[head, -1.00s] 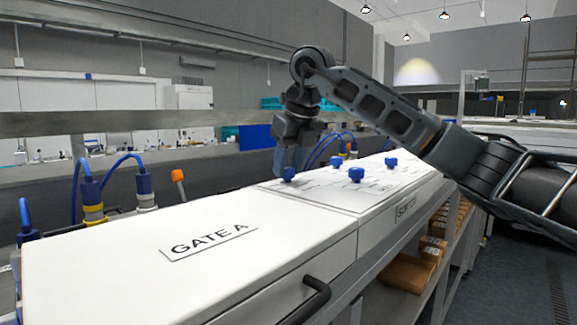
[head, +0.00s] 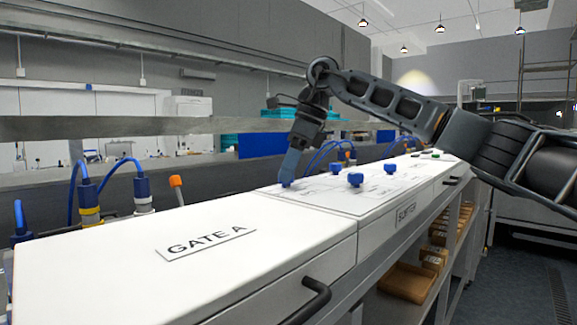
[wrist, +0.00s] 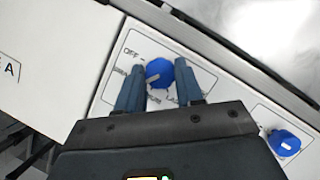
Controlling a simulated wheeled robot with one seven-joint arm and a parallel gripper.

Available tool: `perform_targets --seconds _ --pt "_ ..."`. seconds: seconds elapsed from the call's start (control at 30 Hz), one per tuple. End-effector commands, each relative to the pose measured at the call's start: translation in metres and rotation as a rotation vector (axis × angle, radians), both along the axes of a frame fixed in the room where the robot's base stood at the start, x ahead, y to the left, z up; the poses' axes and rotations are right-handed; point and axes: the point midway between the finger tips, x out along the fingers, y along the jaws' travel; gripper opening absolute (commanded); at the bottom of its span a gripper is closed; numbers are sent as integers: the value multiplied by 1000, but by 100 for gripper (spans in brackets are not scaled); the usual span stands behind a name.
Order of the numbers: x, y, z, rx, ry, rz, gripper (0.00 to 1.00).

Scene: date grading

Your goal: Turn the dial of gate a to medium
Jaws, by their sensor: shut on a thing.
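The blue dial (wrist: 158,72) nearest the GATE A sign sits between my two fingers in the wrist view. My gripper (wrist: 160,84) is shut on this dial. A short white mark on the dial points roughly to the lower left in the wrist view. The printed OFF is readable at its upper left; the other labels around it are partly covered by my fingers. In the head view my gripper (head: 287,182) reaches down to the dial at the left end of the white control panel (head: 325,201), and the fingertips mostly hide it.
Other blue dials stand close by on the panel, one in front (head: 355,179) and one behind (head: 335,168). The GATE A sign (head: 205,243) lies on the clear white cover at left. Blue hoses (head: 123,163) rise behind. A black handle (head: 312,299) sticks out in front.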

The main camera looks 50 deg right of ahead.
Motion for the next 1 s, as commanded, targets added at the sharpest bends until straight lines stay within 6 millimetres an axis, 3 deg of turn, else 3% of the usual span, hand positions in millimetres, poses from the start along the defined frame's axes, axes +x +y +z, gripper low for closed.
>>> perform_targets --seconds 0.5,1.0 --pt "3 -2 3 -1 -4 427 6" --pt "4 -2 2 -3 -3 582 6"
